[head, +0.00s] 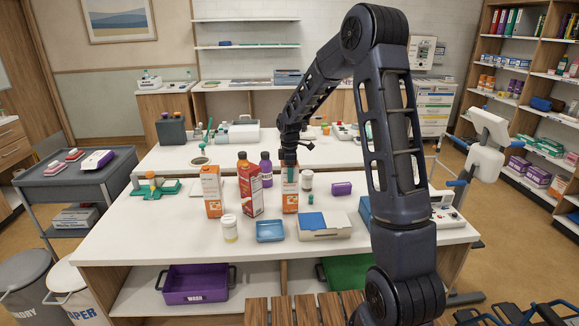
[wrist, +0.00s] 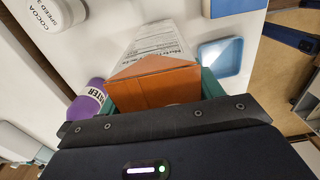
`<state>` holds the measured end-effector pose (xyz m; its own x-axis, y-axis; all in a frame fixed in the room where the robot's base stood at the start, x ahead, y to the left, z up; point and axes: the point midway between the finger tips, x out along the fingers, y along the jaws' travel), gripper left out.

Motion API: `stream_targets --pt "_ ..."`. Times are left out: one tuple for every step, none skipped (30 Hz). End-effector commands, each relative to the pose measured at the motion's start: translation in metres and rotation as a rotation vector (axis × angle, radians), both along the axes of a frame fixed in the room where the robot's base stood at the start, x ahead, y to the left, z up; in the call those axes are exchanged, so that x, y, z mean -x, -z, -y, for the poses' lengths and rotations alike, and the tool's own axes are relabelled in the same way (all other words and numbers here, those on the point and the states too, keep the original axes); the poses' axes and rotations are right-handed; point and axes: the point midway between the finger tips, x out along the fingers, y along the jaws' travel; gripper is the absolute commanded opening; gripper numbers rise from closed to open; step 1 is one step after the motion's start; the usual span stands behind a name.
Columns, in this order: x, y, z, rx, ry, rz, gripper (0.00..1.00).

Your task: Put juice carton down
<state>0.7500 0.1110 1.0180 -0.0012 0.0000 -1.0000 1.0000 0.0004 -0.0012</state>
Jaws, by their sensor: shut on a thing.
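My gripper (head: 289,172) points down over the white table and is shut on an orange-and-white juice carton (head: 290,201). The carton is upright, its base at or very near the tabletop; I cannot tell whether it touches. In the wrist view the carton's orange top (wrist: 152,88) sits between the teal finger pads, with its printed white side beyond. A similar orange-and-white carton (head: 212,192) and a red carton (head: 250,190) stand to the left on the table (head: 150,229).
A purple bottle (head: 266,170) stands just behind left, and a white jar (head: 307,180) close on the right. A blue tray (head: 270,231), a blue-and-beige box (head: 324,225) and a white-lidded jar (head: 229,229) lie in front. The table's left front is clear.

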Motion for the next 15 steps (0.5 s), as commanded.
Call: stream_targets --pt "-0.0005 0.0046 -0.0005 0.0 0.0 0.002 0.0" --pt "-0.0005 0.0068 -0.0004 0.0 0.0 0.002 0.0" --pt "-0.0005 0.0088 -0.0004 0.0 0.0 0.002 0.0" --pt "-0.0006 0.0095 -0.0004 -0.001 0.0 0.002 0.0" --pt "-0.0007 0.0097 -0.0003 -0.001 0.0 0.002 0.0" --pt "-0.0008 0.0096 -0.0003 -0.001 0.0 0.003 0.0" --pt "-0.0008 0.0094 -0.0003 -0.001 0.0 0.003 0.0" --pt "-0.0008 0.0094 -0.0003 -0.001 0.0 0.003 0.0" --pt "-0.0008 0.0093 -0.0003 -0.001 0.0 0.003 0.0" --pt "-0.0008 0.0093 -0.0003 -0.001 0.0 0.003 0.0" --pt "-0.0007 0.0094 -0.0002 -0.001 0.0 0.003 0.0" --pt "-0.0007 0.0098 -0.0002 -0.001 0.0 0.003 0.0" --pt "-0.0007 0.0104 -0.0002 -0.001 0.0 0.002 0.0" --pt "-0.0007 0.0111 -0.0002 -0.001 0.0 0.002 0.0" --pt "-0.0008 0.0119 -0.0001 -0.001 0.0 0.002 0.0"
